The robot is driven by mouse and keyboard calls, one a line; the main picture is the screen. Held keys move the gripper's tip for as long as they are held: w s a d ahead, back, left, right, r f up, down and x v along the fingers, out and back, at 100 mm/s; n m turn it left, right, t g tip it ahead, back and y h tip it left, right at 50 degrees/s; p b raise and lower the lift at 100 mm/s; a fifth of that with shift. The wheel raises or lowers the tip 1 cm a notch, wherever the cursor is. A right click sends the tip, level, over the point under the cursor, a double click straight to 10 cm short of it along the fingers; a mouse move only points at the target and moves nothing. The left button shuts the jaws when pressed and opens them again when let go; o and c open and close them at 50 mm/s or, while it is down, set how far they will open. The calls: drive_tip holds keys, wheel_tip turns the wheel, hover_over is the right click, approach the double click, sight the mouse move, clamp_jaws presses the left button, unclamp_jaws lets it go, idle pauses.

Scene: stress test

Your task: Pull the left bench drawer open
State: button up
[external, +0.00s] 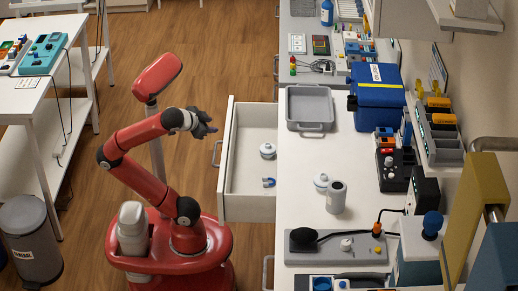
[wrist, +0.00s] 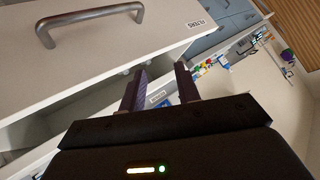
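A white bench drawer (external: 226,178) stands well pulled out from the bench in the external view. A white lidded jar (external: 268,151) and a small blue horseshoe-shaped thing (external: 269,182) lie inside. Its grey bar handle (external: 216,152) is on the front. In the wrist view a white drawer front (wrist: 120,60) with a bar handle (wrist: 90,24) and a label like "FILTERS" fills the upper left. My gripper (external: 210,129) is beside the drawer front, near its top edge; it also shows in the wrist view (wrist: 160,72), fingers apart and empty, off the handle. I cannot tell whether this is the left drawer.
The bench top (external: 300,165) bears a grey tray (external: 309,107), a grey cylinder (external: 337,197) and a blue case (external: 377,95). Another drawer handle (external: 268,272) is lower down. A bin (external: 30,240) and a side table (external: 40,85) stand left. Floor above my base is clear.

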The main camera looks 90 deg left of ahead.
sight(216, 153)
drive_tip(key=f+n+g+h+p, duration=0.1)
drive_tip(key=f+n+h+p, duration=0.1)
drive_tip(key=f+n+h, duration=0.1)
drive_tip(key=f+n+g+h+p, duration=0.2)
drive_tip(key=f+n+h, duration=0.1)
drive_tip(key=n, duration=0.3)
drive_tip(key=w+f+n+g+h+p, duration=0.1)
drive_tip(key=f+n+h+p, duration=0.1)
drive_tip(key=f+n, duration=0.1)
drive_tip(key=shift+w+d+f+n+h+p, duration=0.1)
drive_tip(key=shift+d+f+n+h+p, duration=0.25)
drive_tip(key=shift+n, duration=0.45)
clamp_jaws()
